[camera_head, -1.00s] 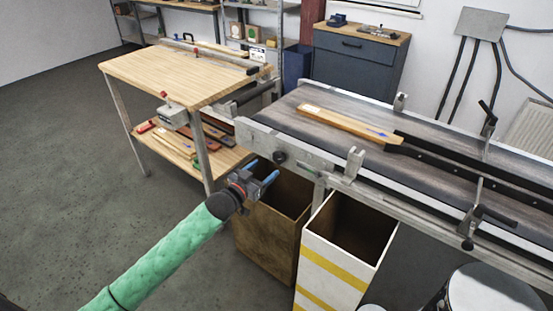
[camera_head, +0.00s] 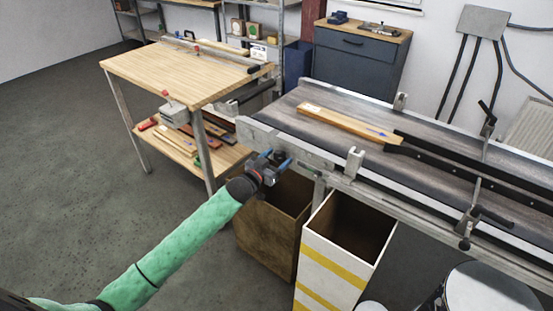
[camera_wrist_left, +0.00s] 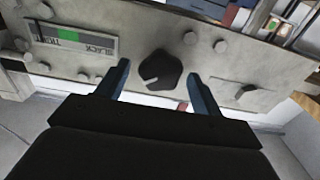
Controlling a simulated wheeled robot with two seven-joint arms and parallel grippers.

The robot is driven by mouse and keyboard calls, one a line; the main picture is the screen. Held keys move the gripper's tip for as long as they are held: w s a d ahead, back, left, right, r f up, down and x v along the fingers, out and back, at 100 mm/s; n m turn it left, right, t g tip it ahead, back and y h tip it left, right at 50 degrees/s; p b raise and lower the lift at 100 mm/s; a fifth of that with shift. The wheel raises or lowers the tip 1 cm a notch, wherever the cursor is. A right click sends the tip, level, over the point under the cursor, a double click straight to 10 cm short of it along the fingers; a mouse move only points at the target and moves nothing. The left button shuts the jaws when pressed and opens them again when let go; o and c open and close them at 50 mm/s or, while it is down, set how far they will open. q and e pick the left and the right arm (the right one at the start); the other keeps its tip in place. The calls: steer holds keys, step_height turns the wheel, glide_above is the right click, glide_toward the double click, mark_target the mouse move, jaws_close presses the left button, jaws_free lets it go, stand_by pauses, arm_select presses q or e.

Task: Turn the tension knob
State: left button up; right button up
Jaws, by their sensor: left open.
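The tension knob (camera_wrist_left: 160,71) is a black lobed knob with a light pointer mark. It sits on a grey metal side plate (camera_wrist_left: 60,68) of the conveyor. In the wrist view a label reading "SLACK" and "TIGHT" with a green patch (camera_wrist_left: 70,38) is left of it. My left gripper (camera_head: 277,160) is open at the conveyor's near left end. In the wrist view its blue fingers (camera_wrist_left: 160,88) stand on either side of the knob, with gaps to both; I cannot tell how deep they reach. In the head view the gripper hides the knob. My right gripper is not in view.
The conveyor belt (camera_head: 285,118) carries a wooden piece (camera_head: 345,122) beside black guide rails. Below stand a brown bin (camera_head: 262,240) and a white bin with yellow stripes (camera_head: 318,262). A wooden workbench (camera_head: 150,70) is at left. The floor at left is clear.

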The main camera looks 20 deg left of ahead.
arm_select(q)
steer(key=c, duration=1)
steer(key=shift+m, duration=0.3)
steer(key=m, duration=0.3)
steer(key=shift+d+m+p, duration=0.15)
steer(key=shift+m+p, duration=0.2)
steer(key=shift+m, duration=1.75)
steer(key=shift+s, duration=0.1)
steer(key=o, duration=1)
